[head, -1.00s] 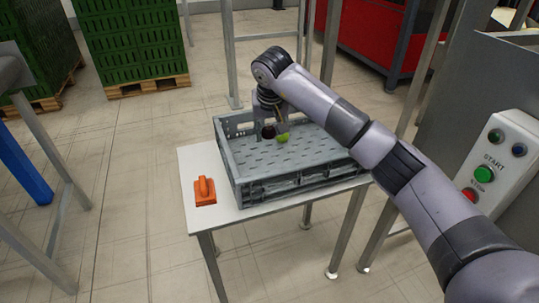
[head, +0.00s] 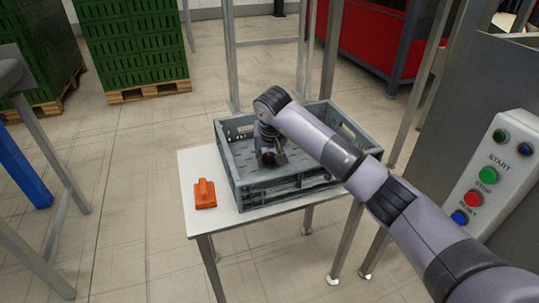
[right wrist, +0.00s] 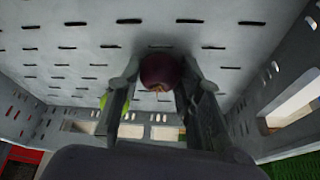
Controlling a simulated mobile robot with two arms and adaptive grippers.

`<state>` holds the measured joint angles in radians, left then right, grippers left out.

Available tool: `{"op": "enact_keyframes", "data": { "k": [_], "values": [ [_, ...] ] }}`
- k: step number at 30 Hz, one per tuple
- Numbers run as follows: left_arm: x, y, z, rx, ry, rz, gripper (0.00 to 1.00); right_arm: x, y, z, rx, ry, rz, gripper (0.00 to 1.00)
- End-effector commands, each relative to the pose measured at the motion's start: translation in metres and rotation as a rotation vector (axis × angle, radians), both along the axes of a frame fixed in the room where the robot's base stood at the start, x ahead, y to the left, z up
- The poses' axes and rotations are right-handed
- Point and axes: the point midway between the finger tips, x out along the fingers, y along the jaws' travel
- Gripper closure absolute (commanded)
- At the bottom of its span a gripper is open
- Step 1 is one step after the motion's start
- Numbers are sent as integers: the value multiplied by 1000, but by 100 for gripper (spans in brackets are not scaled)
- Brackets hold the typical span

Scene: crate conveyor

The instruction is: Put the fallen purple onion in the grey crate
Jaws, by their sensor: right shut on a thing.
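The purple onion (head: 268,158) is dark and round, between the fingers of my right gripper (head: 273,157). In the right wrist view, the two fingertips (right wrist: 159,84) are shut on the onion (right wrist: 160,70) from both sides. The grey crate (head: 262,196) stands on a white table, and the gripper is inside its walls, low over the slotted floor (right wrist: 75,45). A shadow lies on the floor close to the onion; I cannot tell whether they touch. My left gripper is not in view.
A green round item (right wrist: 107,103) lies in the crate, partly hidden behind a finger. An orange tool (head: 205,194) lies on the white table (head: 194,165) left of the crate. A button panel (head: 493,172) stands at the right.

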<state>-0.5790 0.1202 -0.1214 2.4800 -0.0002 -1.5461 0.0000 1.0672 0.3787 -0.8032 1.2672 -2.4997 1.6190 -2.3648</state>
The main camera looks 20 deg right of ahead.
Motion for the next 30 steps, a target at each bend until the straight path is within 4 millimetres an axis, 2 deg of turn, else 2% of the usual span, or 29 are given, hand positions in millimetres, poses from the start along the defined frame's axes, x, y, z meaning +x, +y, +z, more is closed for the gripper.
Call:
{"op": "enact_keyframes", "data": {
  "k": [1, 2, 11, 22, 26, 30],
  "values": [
    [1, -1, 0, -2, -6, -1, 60, 0, 0, -1, -1, 0, 0, 90],
    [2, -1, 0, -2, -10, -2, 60, 0, 0, -1, -1, 0, 0, 66],
    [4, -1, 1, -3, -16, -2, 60, 0, 0, -1, 0, 0, -1, 47],
    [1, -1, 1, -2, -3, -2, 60, 0, 0, 3, 1, 0, -1, 47],
    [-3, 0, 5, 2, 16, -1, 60, -6, 1, 22, -1, -5, 0, 47],
    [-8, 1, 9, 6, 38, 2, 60, -17, 3, 51, -1, -6, 1, 47]
  ]
}}
